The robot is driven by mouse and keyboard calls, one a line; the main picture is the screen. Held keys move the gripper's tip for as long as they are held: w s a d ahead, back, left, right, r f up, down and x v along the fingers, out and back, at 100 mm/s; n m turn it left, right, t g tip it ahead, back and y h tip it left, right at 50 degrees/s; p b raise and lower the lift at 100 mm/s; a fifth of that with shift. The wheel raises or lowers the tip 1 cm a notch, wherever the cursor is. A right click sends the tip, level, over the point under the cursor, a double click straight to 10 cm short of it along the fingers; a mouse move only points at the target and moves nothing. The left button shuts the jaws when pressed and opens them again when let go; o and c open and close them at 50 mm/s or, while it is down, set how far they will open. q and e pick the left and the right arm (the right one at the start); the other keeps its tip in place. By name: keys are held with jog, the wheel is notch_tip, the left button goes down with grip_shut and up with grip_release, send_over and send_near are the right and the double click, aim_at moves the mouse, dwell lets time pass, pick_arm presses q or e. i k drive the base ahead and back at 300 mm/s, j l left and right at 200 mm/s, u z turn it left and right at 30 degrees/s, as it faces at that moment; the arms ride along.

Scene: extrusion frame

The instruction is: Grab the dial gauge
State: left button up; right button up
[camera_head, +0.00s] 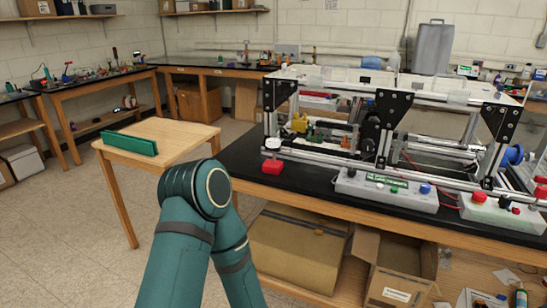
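A small device with a round white face (273,144) above a red block (272,167) stands on the black bench top, just left of the extrusion frame. It looks like the dial gauge, but it is too small to read any markings. One of my teal arms rises from the bottom of the view, bent at the elbow in front of the bench. Neither of my grippers shows in this view.
The extrusion frame (385,125) fills much of the black bench (235,150). Control boxes (388,190) with buttons sit along its front. A small wooden table (185,133) at left holds a green bar-shaped item (130,144). Cardboard boxes (295,250) lie under the bench.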

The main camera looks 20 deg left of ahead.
aim_at(272, 166)
jog(key=i+j+z, duration=0.2)
jog(key=j, duration=0.35)
jog(key=i+j+z, duration=0.15)
jog(key=j, duration=0.4)
jog(key=j+z, duration=0.2)
jog(key=j, duration=0.35)
jog(key=i+j+z, duration=0.2)
jog(key=j, duration=0.4)
jog(key=k+l, duration=0.05)
jog(key=k, duration=0.05)
